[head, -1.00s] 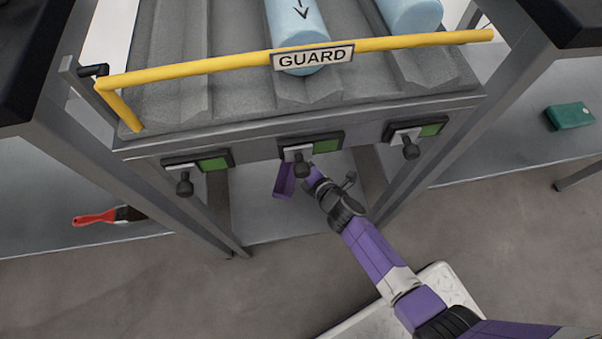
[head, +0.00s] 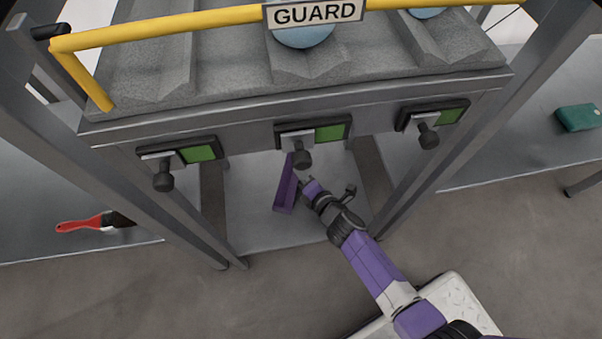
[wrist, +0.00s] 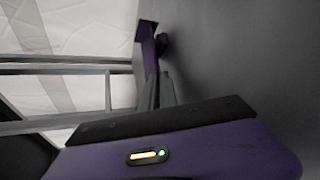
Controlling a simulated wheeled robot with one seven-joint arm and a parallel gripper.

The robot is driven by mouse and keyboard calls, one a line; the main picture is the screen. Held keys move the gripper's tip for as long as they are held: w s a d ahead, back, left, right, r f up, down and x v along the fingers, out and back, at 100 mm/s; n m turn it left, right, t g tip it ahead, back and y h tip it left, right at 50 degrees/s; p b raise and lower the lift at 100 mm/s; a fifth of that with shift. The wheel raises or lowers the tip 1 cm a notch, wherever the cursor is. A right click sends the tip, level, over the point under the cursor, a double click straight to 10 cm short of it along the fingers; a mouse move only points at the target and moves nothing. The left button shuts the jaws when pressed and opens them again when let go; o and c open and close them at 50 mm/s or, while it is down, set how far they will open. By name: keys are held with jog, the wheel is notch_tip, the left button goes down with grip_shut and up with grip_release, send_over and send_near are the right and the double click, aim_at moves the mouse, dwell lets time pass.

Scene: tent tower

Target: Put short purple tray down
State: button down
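The short purple tray (head: 286,190) is a narrow trough below the middle lever, over the grey lower shelf. My gripper (head: 306,183) is at its right side with the fingertips at the tray's wall. In the wrist view, the two grey fingers (wrist: 160,88) are close together and meet the near end of the purple tray (wrist: 148,45). They look shut on its edge. The tray's upper end is partly hidden behind the lever in the head view. I cannot tell whether its underside touches the shelf.
The lower shelf (head: 245,200) is bare around the tray. Above hangs a rack front with three black levers and green plates, under a yellow guard bar (head: 160,27). Grey frame legs stand on both sides. A red-handled brush (head: 85,223) lies left; a green box (head: 578,118) lies right.

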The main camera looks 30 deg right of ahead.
jog(key=shift+f, duration=0.15)
jog(key=c, duration=1.9)
grip_release()
jog(key=shift+r, duration=0.25)
jog(key=p+v, duration=0.2)
jog(key=v, duration=0.5)
jog(key=shift+s, duration=0.25)
